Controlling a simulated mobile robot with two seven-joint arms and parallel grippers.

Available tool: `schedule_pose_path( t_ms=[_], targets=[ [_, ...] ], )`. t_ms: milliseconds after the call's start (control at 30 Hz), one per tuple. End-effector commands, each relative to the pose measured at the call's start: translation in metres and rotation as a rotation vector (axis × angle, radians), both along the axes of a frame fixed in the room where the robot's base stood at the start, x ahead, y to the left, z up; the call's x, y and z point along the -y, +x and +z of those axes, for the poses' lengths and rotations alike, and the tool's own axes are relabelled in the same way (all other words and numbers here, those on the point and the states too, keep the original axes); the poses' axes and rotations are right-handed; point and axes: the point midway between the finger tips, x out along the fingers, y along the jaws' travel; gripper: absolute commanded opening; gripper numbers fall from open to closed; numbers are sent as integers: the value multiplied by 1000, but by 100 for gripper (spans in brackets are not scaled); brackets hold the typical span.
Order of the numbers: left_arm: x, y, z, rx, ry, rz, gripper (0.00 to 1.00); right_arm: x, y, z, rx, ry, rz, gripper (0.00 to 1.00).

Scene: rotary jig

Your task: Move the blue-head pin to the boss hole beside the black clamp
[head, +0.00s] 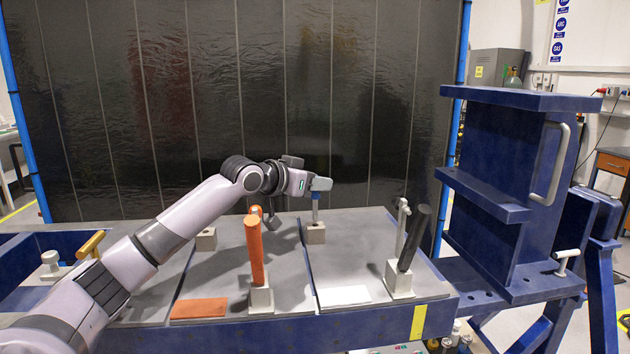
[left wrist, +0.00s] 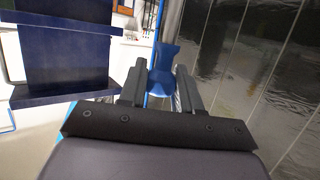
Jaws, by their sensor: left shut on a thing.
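My left gripper (head: 321,184) reaches in from the left over the table and is shut on the upper end of the blue-head pin (head: 315,206). The pin is upright, and its lower end meets the top of a small grey boss block (head: 315,234); I cannot tell how deep it sits. The black clamp (head: 413,240) stands tilted on its own block at the front right, on the same panel as this boss. In the left wrist view a blue shape lies between the fingers (left wrist: 160,88); I cannot tell whether it is the pin's head. My right gripper is not in view.
An orange clamp (head: 255,250) stands on the middle panel, with another boss block (head: 206,239) behind it. A yellow clamp (head: 91,244) is at the left. A white plate (head: 344,295) and an orange plate (head: 199,308) lie flat in front. A tall blue fixture (head: 505,190) rises at the right.

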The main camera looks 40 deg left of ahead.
Motion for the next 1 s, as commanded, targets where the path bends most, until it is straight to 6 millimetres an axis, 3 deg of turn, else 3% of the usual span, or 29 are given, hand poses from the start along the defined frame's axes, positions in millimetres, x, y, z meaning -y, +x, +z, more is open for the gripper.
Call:
schedule_pose_path(
  t_ms=[1000],
  targets=[
    [0,0,0,1,0,0,2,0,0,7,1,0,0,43]
  ],
)
